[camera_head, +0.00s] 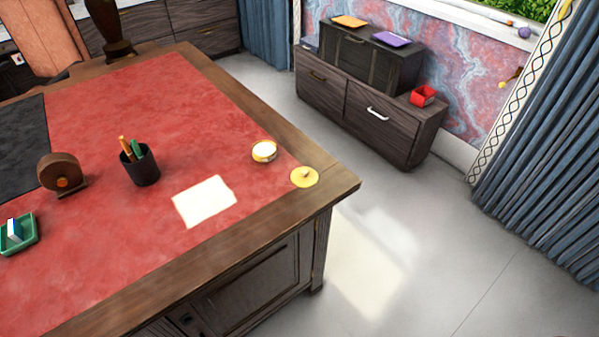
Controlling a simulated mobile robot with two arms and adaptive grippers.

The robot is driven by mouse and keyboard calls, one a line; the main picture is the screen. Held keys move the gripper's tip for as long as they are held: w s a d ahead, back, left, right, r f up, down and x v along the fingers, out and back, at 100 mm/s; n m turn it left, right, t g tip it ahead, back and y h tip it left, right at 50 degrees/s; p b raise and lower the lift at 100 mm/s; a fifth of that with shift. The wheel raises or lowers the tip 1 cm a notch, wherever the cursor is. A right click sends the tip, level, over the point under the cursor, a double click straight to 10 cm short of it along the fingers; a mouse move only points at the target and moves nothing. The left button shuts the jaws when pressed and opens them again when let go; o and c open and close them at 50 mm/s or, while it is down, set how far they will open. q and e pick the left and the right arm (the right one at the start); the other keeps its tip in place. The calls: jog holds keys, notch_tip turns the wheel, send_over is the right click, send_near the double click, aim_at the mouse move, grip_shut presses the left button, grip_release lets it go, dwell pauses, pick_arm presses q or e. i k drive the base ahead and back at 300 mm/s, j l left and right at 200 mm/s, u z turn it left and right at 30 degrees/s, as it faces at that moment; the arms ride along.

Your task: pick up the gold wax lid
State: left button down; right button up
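The gold wax lid (304,177) is a flat round gold disc with a small knob on top. It lies near the right corner of the desk, partly on the red leather and partly on the wooden border. A small round gold tin (264,151) with a pale top surface stands just behind and left of it, apart from the lid. Neither of my grippers shows in the head view.
The leather desk (90,250) also bears white paper (204,201), a dark pen cup (141,168), a brown round object (60,173) and a green tray (33,240). A low cabinet (345,103) stands against the wall. The floor right of the desk is clear.

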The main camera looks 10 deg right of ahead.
aim_at(302, 177)
jog(key=i+l+u, duration=0.1)
jog(key=l, duration=0.25)
jog(key=i+l+u, duration=0.1)
jog(key=l, duration=0.3)
jog(key=i+l+u, duration=0.1)
jog(key=i+l, duration=0.3)
jog(key=l, duration=0.35)
jog(key=i+l+u, duration=0.15)
jog(key=l, duration=0.25)
